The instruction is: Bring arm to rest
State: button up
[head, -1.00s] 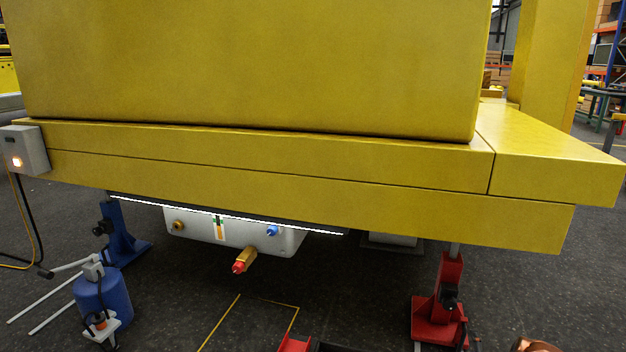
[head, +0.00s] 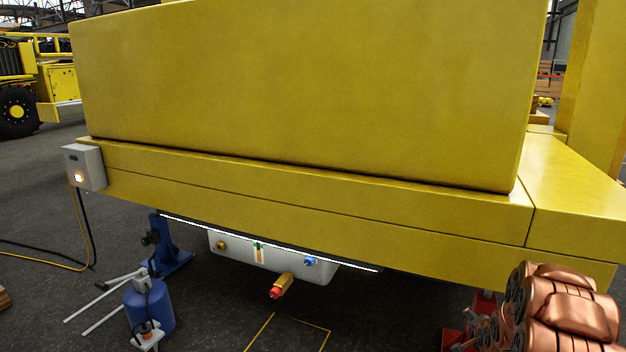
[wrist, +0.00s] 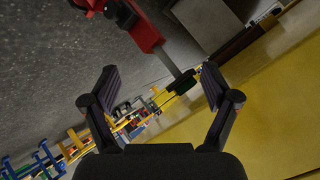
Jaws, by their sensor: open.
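My arm (head: 565,310) shows as copper-coloured links at the lower right of the head view, in front of the yellow boom structure (head: 320,95). My gripper (wrist: 152,92) shows in the wrist view with its two dark fingers spread wide apart and nothing between them. The gripper itself does not show in the head view. Beyond the fingers in the wrist view are a red jack stand (wrist: 143,28) and the yellow side of the structure (wrist: 270,95); the fingers look apart from both.
A white box (head: 230,247) with coloured fittings hangs under the structure. A blue stand (head: 168,248) and a blue cylinder (head: 150,308) stand at the lower left. A grey control box (head: 84,166) with a lit lamp is on the left end. Dark floor (head: 40,210) is open at the left.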

jog(key=s+a+r+n+g+y+p, duration=0.1)
jog(key=s+a+r+n+g+p, duration=0.1)
jog(key=s+a+r+p, duration=0.4)
jog(key=s+a+r+n+g+p, duration=0.1)
jog(key=s+a+r+n, duration=0.15)
jog(key=a+r, duration=0.65)
jog(key=s+a+r+n+g+y+p, duration=0.15)
jog(key=s+a+r+p, duration=0.3)
jog(key=r, duration=0.55)
jog(key=s+a+r+n+g+p, duration=0.2)
jog(key=s+a+r+p, duration=0.2)
jog(key=s, duration=0.7)
jog(key=s+a+r+n+g+y+p, duration=0.1)
jog(key=s+a+r+n+g+p, duration=0.1)
jog(key=s+a+r, duration=0.5)
jog(key=s+a+r+n+g+y+p, duration=0.1)
jog(key=s+a+r+n+g+p, duration=0.2)
jog(key=s+r, duration=0.6)
jog(key=s+a+n+p, duration=0.1)
jog(key=s+a+p, duration=0.1)
jog(key=s, duration=0.4)
jog(key=shift+a+r+p, duration=0.15)
jog(key=shift+a+p, duration=0.25)
jog(key=shift+a, duration=0.25)
